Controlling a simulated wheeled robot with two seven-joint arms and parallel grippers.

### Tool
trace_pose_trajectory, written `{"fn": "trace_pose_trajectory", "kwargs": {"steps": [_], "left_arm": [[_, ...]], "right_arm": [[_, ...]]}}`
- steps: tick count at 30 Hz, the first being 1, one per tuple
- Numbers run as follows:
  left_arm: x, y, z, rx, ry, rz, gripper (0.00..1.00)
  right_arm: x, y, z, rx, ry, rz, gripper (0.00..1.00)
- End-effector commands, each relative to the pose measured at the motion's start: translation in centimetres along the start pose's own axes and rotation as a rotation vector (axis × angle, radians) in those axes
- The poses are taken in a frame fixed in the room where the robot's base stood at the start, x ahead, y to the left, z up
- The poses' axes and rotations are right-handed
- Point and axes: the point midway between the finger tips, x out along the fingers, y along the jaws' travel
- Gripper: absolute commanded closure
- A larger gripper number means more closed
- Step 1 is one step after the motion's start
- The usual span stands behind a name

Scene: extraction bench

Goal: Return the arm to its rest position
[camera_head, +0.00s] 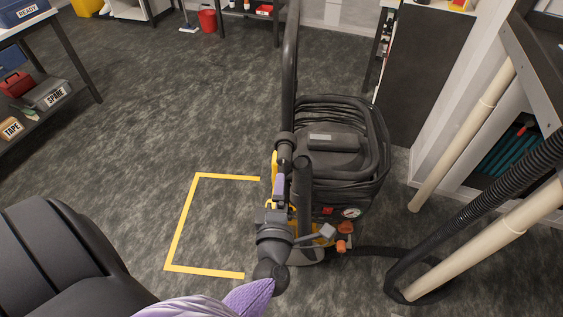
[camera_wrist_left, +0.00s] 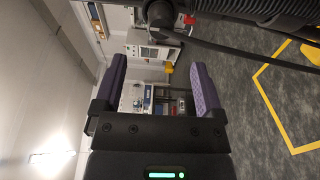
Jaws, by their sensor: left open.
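My left gripper (camera_head: 238,302) comes in at the bottom edge of the head view, with its purple, textured finger pads partly cut off by the frame. In the left wrist view the two purple fingers (camera_wrist_left: 158,82) stand wide apart and nothing is held between them. A dark round knob (camera_head: 270,277) at the near end of the extraction machine's pipe lies close beside the fingertips in the head view. The wrist view shows a dark round part (camera_wrist_left: 160,14) beyond the fingers. I cannot tell whether they touch. My right gripper is in neither view.
The black and yellow extraction machine (camera_head: 330,140) stands at centre, with a gauge and coiled hose. Yellow floor tape (camera_head: 182,222) marks an open area to its left. Pale pipes (camera_head: 470,245) and a ribbed hose are at right. A shelf rack (camera_head: 75,70) stands at left. Floor between is clear.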

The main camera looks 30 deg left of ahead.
Motion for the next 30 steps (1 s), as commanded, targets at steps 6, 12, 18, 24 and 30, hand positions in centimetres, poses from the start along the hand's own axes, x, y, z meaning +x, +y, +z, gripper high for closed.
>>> {"fn": "trace_pose_trajectory", "kwargs": {"steps": [6, 12, 18, 24, 30], "left_arm": [[-0.5, 0.0, 0.0, 0.000, -0.001, 0.001, 0.11], [-0.5, 0.0, 0.0, 0.000, 0.000, 0.000, 0.11], [-1.4, 1.4, 4.3, 0.189, -0.311, 0.002, 0.11], [-8.5, 0.5, 9.1, 0.832, -0.964, -0.065, 0.11], [-13.3, -1.4, 5.9, 1.283, -1.268, -0.219, 0.11]], "right_arm": [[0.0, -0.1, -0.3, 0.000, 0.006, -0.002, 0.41], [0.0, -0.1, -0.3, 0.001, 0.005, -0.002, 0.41], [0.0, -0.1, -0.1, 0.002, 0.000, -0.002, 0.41], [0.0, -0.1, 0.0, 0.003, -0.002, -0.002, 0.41], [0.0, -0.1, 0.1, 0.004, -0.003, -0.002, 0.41]]}}
